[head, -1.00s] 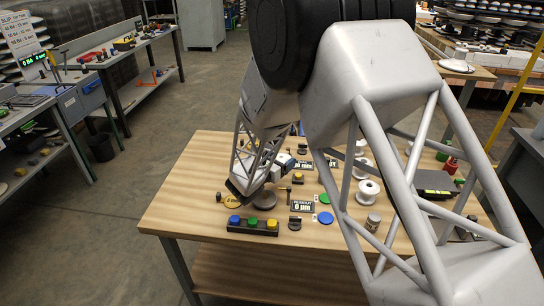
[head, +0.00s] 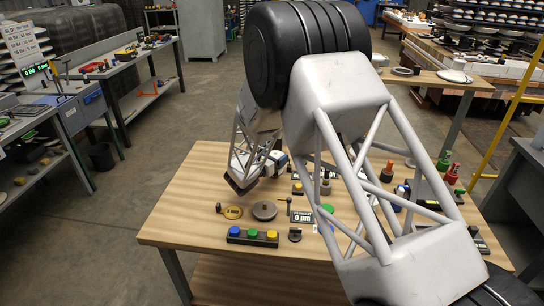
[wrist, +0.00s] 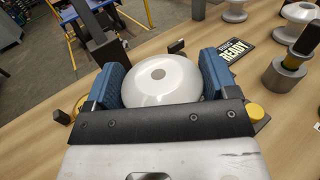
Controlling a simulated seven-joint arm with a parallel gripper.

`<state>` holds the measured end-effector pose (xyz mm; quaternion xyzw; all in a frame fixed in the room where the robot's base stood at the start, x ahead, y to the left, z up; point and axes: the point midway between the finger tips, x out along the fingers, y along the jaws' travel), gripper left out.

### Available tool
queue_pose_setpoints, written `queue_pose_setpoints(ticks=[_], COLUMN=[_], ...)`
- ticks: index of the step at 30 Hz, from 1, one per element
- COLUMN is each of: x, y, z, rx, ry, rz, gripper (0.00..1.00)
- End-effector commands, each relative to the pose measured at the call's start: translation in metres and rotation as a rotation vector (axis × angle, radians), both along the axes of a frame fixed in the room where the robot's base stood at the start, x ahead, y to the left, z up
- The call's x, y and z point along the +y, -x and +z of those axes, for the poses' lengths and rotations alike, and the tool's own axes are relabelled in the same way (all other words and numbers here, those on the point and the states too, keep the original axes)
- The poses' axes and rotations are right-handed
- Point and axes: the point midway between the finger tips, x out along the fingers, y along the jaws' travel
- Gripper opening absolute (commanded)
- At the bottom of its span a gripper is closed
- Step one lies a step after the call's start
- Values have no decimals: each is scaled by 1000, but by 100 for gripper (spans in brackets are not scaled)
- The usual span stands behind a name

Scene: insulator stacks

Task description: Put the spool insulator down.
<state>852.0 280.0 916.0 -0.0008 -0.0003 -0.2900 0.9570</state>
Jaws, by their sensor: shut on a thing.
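The spool insulator (wrist: 150,92) is white, round and glossy, with a small grey centre spot, in the wrist view. My gripper (wrist: 163,74) is shut on it, with one blue finger pad on each side. In the head view my gripper (head: 277,163) is over the left-middle part of the wooden table (head: 185,215).
A READY sign (wrist: 236,50) and other white spools (wrist: 299,13) are on the right in the wrist view. The table's left side is bare.

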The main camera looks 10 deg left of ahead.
Motion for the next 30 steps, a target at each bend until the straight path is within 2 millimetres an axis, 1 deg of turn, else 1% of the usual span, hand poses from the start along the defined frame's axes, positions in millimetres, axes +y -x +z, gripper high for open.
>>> queue_pose_setpoints(ticks=[1,6,9,12,16,26,30], x=[2,9,13,15,16,17,19], y=[-8,-30,-40,-47,-50,-51,-56], z=[0,-3,-3,-4,-5,-4,-5], rx=[-2,-1,-1,-1,-1,-1,-1], ry=[-1,1,0,0,0,0,0], rz=[0,-1,-1,0,0,0,0], gripper=[42,42,42,42,42,42,42])
